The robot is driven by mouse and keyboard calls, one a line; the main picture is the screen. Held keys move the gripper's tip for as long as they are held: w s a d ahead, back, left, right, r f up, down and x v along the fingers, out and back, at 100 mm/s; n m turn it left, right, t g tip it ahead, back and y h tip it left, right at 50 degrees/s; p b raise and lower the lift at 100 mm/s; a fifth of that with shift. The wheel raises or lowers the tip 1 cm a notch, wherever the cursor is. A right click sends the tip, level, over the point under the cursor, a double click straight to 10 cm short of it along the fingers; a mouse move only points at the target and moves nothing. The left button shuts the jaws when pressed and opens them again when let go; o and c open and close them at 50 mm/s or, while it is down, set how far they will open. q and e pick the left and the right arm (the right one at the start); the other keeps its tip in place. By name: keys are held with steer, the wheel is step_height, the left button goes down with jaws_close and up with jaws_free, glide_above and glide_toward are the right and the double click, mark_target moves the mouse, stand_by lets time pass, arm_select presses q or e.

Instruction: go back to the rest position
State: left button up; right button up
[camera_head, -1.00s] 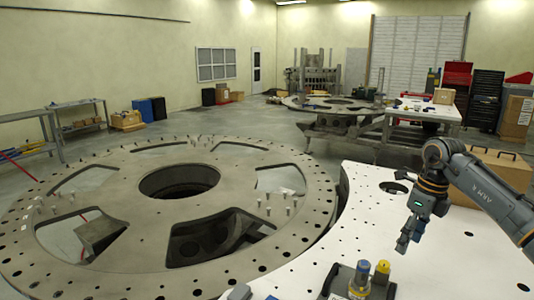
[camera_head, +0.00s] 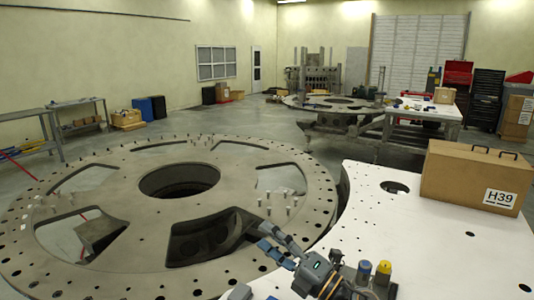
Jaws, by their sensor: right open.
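My right gripper (camera_head: 265,238) is low in the centre of the head view, over the near edge of the white table (camera_head: 420,235). Its fingers point up and left toward the grey turret plate (camera_head: 110,245). The jaws are apart and nothing shows between them. The gripper's body and wrist are beside a small fixture (camera_head: 382,278) with a blue cap and a yellow cap, and partly hide it. My left gripper is not in the picture.
The turret plate, with upright pins (camera_head: 290,203) and large openings, fills the left. A brown box labelled H39 (camera_head: 465,180) stands at the back right of the white table. The table's middle is clear. Another round plate (camera_head: 335,105) stands farther back.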

steer(key=s+d+f+m+t+h, duration=0.1)
steer(key=s+d+f+m+h, duration=0.3)
steer(key=d+f+m+h, duration=0.65)
steer(key=s+d+f+m+h, duration=0.4)
steer(key=d+f+m+h, duration=0.25)
steer(key=m, duration=0.65)
steer(key=s+d+f+m+g, duration=0.15)
steer(key=s+f+g, duration=0.25)
steer(key=s, duration=0.4)
steer(key=s+d+f+m+g, duration=0.1)
steer(key=s+f+m+g, duration=0.2)
steer(key=s, duration=0.6)
steer(key=s+d+f+m+g, duration=0.1)
steer(key=s+f+g, duration=0.3)
steer(key=s+f, duration=0.3)
step_height(320, 180, down, 31)
steer(key=s+g+b, duration=0.1)
steer(key=s+b, duration=0.1)
steer(key=b, duration=0.4)
steer(key=s+d+f+g+b, duration=0.1)
steer(key=s+f+b, duration=0.3)
steer(key=s+f, duration=1.3)
step_height(320, 180, down, 3)
steer(key=shift+d+f, duration=0.1)
steer(key=shift+d, duration=0.6)
